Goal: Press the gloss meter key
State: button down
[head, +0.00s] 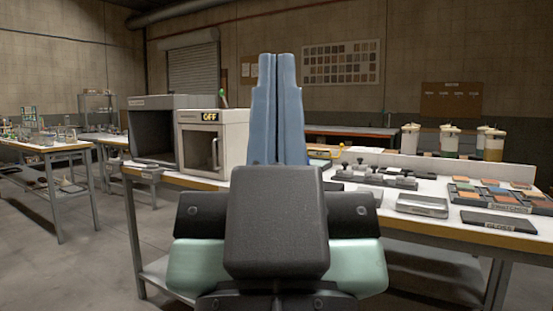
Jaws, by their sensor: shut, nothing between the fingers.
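My gripper (277,58) stands upright in the middle of the head view, its two blue fingers pressed together with nothing between them. It rises in front of the workbench (459,231) and hides part of it. I cannot pick out the gloss meter or its key with certainty. A dark flat plate (497,222) at the bench's front right edge has small white lettering that seems to read gloss. A small pale device with yellow and green parts (319,164) shows partly just right of the fingers, and I cannot tell what it is.
A white oven-like box (205,144) marked OFF and a grey open booth (152,130) stand left of my gripper. Right are a metal tray (421,206), colour sample tiles (495,192) and several lidded canisters (449,140). Another table (45,148) is far left; the floor between is clear.

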notch_tip(320, 180, up, 31)
jog(key=p, duration=3)
